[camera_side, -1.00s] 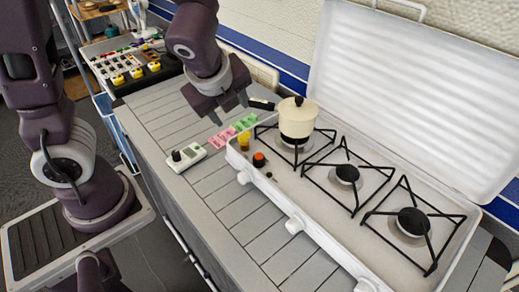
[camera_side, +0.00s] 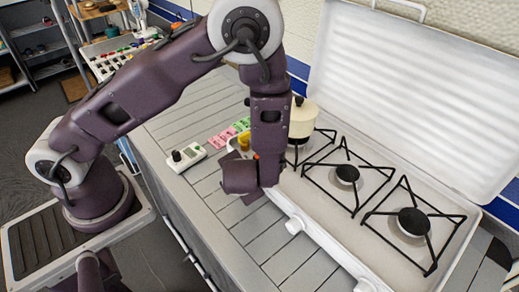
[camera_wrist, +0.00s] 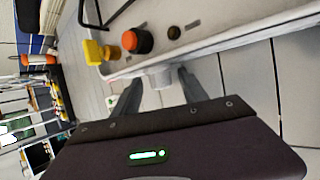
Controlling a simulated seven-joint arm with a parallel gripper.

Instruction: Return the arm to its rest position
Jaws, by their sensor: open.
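My gripper (camera_side: 252,196) hangs low over the counter at the stove's front edge, in front of the pot in the side view. My forearm hides part of the stove and pot. In the wrist view my gripper (camera_wrist: 157,84) has its two fingers spread, with nothing held between them. A white stove knob (camera_wrist: 158,78) shows beyond and between the fingertips; I cannot tell whether they touch it. My arm is bent, with its elbow high and its wrist reaching down.
A cream pot (camera_side: 302,118) stands on the back-left burner of the white stove (camera_side: 320,245). An orange-and-black knob-like item (camera_wrist: 138,40) and a yellow item (camera_wrist: 94,52) are near the gripper. A white device (camera_side: 186,156) and pink and green packets (camera_side: 230,133) lie on the counter.

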